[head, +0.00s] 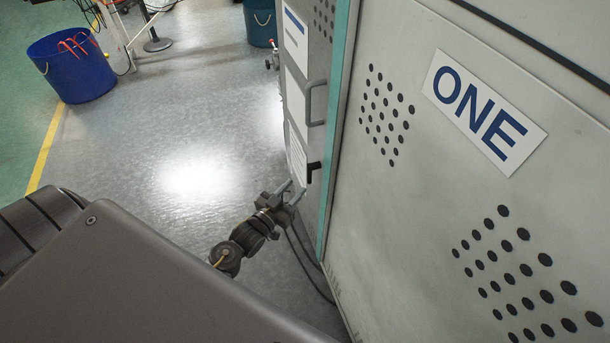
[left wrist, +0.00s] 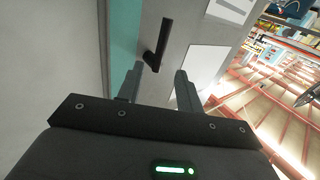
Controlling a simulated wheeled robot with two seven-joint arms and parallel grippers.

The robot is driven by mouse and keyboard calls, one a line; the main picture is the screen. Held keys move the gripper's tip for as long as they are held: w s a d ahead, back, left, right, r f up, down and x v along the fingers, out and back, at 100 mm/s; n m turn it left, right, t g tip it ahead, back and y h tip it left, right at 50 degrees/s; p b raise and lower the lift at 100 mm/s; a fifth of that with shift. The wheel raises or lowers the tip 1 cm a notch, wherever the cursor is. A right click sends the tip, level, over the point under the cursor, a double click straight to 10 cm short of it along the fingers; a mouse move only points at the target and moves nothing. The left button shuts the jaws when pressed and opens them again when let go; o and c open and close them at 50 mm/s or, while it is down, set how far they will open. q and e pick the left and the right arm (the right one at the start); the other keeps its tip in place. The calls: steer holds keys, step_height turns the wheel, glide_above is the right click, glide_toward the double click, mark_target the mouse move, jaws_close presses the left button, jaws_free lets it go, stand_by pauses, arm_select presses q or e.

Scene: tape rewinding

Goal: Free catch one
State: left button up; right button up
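A black L-shaped catch (head: 313,170) sits on the narrow grey face of the cabinet, beside the teal edge strip and below a grey handle. It also shows in the left wrist view (left wrist: 157,54), its long arm pointing up. The large grey panel bears a label reading ONE (head: 484,111). My left gripper (head: 293,190) is just left of and below the catch. In the left wrist view my left gripper (left wrist: 157,80) has its two fingers apart with nothing between them. The catch appears beyond the tips, roughly between them. My right gripper is not in view.
The grey D-shaped handle (head: 308,103) sticks out above the catch. White sheets (head: 295,42) are on the same face. Dark cables (head: 302,262) hang by the cabinet's foot. A blue tub (head: 75,73) stands far left. The floor between is clear.

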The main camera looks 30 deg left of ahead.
arm_select(q)
steer(key=w+p, duration=0.1)
steer(key=w, duration=0.5)
steer(key=shift+w+d, duration=0.2)
steer(key=shift+d, duration=0.25)
jaws_close()
